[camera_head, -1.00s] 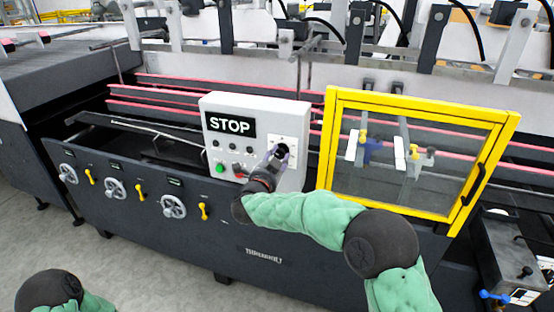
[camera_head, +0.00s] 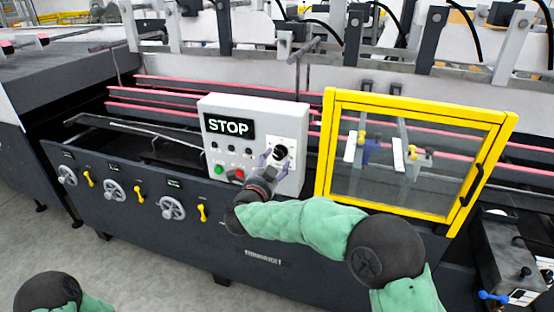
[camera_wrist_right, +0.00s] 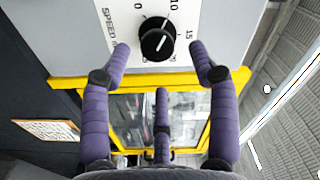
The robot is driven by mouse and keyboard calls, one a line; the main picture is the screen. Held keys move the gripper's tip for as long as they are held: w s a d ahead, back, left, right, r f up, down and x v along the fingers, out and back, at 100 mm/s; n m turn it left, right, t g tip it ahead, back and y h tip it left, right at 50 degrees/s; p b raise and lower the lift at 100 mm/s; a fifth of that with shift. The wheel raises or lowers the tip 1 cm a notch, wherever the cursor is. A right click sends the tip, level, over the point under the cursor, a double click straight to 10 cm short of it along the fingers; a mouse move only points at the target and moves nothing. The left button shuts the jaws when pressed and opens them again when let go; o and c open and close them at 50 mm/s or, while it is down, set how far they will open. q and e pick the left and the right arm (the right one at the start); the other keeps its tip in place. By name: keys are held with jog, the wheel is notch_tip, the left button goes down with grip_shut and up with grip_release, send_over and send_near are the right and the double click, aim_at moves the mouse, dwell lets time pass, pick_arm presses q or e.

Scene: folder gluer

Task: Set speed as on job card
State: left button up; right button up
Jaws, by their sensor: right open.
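The black speed knob (camera_head: 281,153) is on a white dial plate at the right of the grey control box (camera_head: 257,110). In the right wrist view the knob (camera_wrist_right: 157,40) has a slanted white line; its scale shows 0, 10, 15 and 20 and the word SPEED. I cannot tell the exact setting. My right gripper (camera_head: 272,158) is just in front of the knob, open. In the wrist view its purple fingers (camera_wrist_right: 159,48) stand apart on either side of the knob, not touching it. My left gripper is out of view.
The box also carries a STOP sign (camera_head: 229,125), a green button (camera_head: 219,170) and a red button (camera_head: 239,173). A yellow-framed guard door (camera_head: 326,150) stands close to its right. Handwheels (camera_head: 115,190) and yellow levers (camera_head: 139,193) line the machine's front.

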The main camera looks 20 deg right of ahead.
jog(key=v, duration=0.8)
jog(key=shift+s+a, duration=0.2)
jog(key=shift+s, duration=0.05)
notch_tip(320, 180, down, 31)
jog(key=s+n+g+y, duration=0.2)
jog(key=n+g+y, duration=0.2)
jog(key=n+y, duration=0.6)
jog(key=s+a+f+n+g+y, duration=0.15)
jog(key=s+f+n+g, duration=0.25)
jog(key=s+f, duration=0.75)
jog(key=s+a+f+n+g+y, duration=0.1)
jog(key=s+f+g, duration=0.2)
jog(key=s, duration=0.6)
jog(key=s+a+f+n+g+y, duration=0.1)
jog(key=s+f+g, duration=0.2)
jog(key=s, duration=0.6)
notch_tip(320, 180, down, 2)
jog(key=shift+f+g, duration=0.25)
jog(key=shift+g, duration=0.05)
